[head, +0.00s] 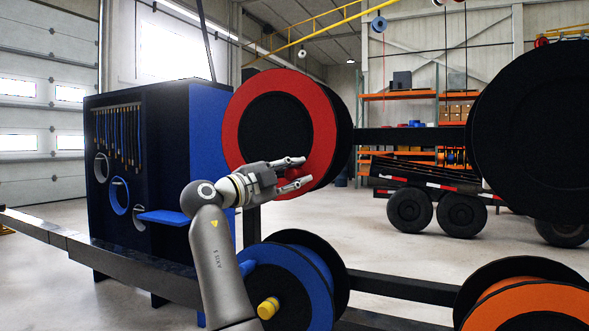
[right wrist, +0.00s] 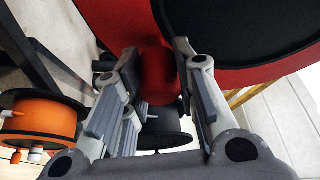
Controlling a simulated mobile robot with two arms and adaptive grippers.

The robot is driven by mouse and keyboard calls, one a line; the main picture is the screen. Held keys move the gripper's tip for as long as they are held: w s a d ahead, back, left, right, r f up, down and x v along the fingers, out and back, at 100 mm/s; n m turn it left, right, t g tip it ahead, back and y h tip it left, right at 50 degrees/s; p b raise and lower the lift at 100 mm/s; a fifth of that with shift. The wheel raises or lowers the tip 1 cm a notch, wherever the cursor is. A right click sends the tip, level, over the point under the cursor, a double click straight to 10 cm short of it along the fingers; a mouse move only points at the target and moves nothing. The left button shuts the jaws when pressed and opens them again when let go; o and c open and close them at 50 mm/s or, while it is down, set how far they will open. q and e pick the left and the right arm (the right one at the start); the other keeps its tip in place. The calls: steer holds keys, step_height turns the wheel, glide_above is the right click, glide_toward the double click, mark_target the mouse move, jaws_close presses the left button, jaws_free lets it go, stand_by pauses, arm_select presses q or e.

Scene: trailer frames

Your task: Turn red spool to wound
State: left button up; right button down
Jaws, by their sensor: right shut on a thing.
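The red spool (head: 235,130), a large red ring with a black centre, stands upright on the frame in the head view. A red knob (right wrist: 158,72) sticks out from its face near the lower right of the ring. My right gripper (head: 298,172) is at this knob, with one finger on each side, shut on it. In the right wrist view the gripper (right wrist: 157,62) has the knob between its fingertips, and the red rim (right wrist: 215,75) shows behind. The fingers partly hide the knob in the head view. My left gripper is out of view.
A blue spool (head: 300,280) sits below the red one, and an orange spool (head: 535,305) is at lower right. A large black spool (head: 540,130) stands at right. A blue and black cabinet (head: 210,110) is left of the red spool. Open floor lies behind.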

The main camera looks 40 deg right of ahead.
steer(key=shift+w+f+m, duration=0.2)
steer(key=shift+w+m, duration=0.05)
steer(key=shift+m, duration=0.05)
steer(key=shift+a, duration=0.1)
steer(key=c, duration=1.1)
jaws_free()
steer(key=shift+w, duration=0.1)
steer(key=shift+c, duration=0.2)
steer(key=a+f, duration=0.1)
steer(key=a, duration=1)
steer(key=shift+a+f, duration=0.35)
steer(key=shift+a, duration=0.05)
